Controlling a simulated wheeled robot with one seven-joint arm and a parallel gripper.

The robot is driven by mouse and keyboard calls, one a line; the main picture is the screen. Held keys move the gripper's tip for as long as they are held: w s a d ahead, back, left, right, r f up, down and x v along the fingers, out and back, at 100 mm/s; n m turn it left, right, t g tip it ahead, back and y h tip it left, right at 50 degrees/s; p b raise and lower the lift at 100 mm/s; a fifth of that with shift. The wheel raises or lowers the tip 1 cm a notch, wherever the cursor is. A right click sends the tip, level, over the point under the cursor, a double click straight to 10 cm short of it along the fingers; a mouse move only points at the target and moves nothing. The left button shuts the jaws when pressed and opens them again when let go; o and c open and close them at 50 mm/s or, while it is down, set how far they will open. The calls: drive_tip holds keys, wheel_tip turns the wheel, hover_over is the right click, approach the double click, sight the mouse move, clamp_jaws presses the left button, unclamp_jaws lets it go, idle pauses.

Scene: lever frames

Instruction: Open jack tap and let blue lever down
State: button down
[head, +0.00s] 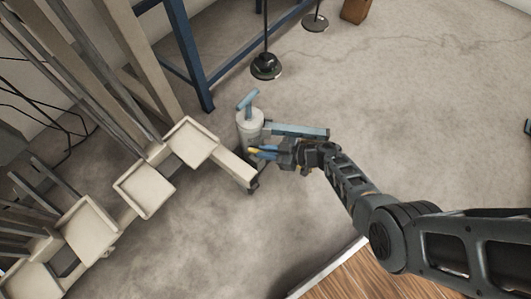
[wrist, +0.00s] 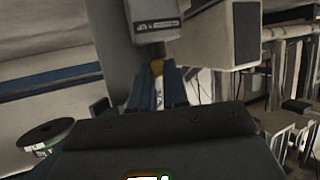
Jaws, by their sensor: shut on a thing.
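The jack is a whitish cylinder (head: 250,124) with a blue T-shaped top (head: 247,100), left of centre in the head view. The blue lever (head: 300,130) sticks out to the right of it, about level, just behind my gripper. My gripper (head: 261,151) reaches in from the right, low against the jack. In the wrist view, its two bluish fingers (wrist: 158,85) close around a small yellow part (wrist: 157,68), which looks like the jack tap. The fingers hide most of it, so I cannot tell how far it is turned.
A pale beam (head: 236,168) with several pale square seats (head: 191,142) runs to the lower left. A blue frame post (head: 190,60) and a black stand base (head: 266,67) are behind. A wooden edge (head: 345,280) lies at the bottom.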

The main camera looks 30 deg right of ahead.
idle(0.3)
drive_tip(key=c, duration=1.1)
unclamp_jaws()
